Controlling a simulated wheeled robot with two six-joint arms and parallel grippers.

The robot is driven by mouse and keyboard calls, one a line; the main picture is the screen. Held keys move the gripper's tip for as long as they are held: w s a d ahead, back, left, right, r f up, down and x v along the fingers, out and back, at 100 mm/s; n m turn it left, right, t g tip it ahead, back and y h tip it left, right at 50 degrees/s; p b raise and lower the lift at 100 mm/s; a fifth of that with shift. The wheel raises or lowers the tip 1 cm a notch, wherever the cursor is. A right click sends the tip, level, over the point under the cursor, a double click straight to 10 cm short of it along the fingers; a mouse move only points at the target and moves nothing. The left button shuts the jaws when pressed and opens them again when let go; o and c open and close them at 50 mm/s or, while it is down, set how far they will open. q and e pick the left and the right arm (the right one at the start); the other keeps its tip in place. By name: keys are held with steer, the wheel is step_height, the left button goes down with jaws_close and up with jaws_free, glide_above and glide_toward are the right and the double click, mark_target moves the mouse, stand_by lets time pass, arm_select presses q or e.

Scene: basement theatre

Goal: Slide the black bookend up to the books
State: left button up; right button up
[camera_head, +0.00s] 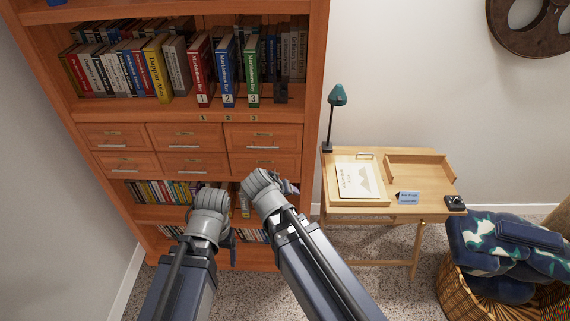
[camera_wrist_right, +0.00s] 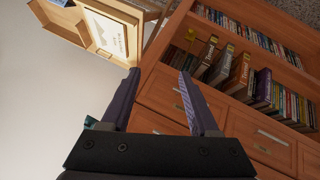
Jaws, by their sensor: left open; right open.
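The black bookend (camera_head: 281,92) stands on the upper bookcase shelf, right of the green book numbered 3 (camera_head: 253,71), with grey books behind it. Left of the green book are a blue book 2 (camera_head: 227,71) and a red book 1 (camera_head: 201,71). A gap between bookend and green book seems to show. My left gripper (camera_head: 233,240) is low in front of the bookcase, well below that shelf, partly hidden by its wrist. My right gripper (camera_head: 291,187) is beside the bookcase's right side, below the drawers; the right wrist view shows its jaws (camera_wrist_right: 159,72) open and empty.
A row of books with a yellow atlas (camera_head: 156,69) fills the shelf's left part. Drawers (camera_head: 185,145) lie below the shelf. A desk (camera_head: 420,180) with a green lamp (camera_head: 337,95) stands right of the bookcase. A wicker basket (camera_head: 460,290) is at far right.

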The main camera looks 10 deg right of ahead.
steer(key=w+d+r+m+t+h+p, duration=0.1)
steer(key=w+d+r+t, duration=0.2)
steer(key=w+r, duration=0.2)
steer(key=w+d+r+m+t+h, duration=0.1)
steer(key=w+d+r+t, duration=0.15)
steer(key=w+r, duration=0.3)
steer(key=n+t+y+p, duration=0.1)
steer(key=n+t+y, duration=0.15)
steer(key=t, duration=0.35)
glide_toward(283, 93)
steer(key=w, duration=0.1)
steer(key=shift+h, duration=0.25)
steer(key=shift+x, duration=4.15)
steer(key=shift+f, duration=0.1)
steer(key=shift+c, duration=0.2)
jaws_close()
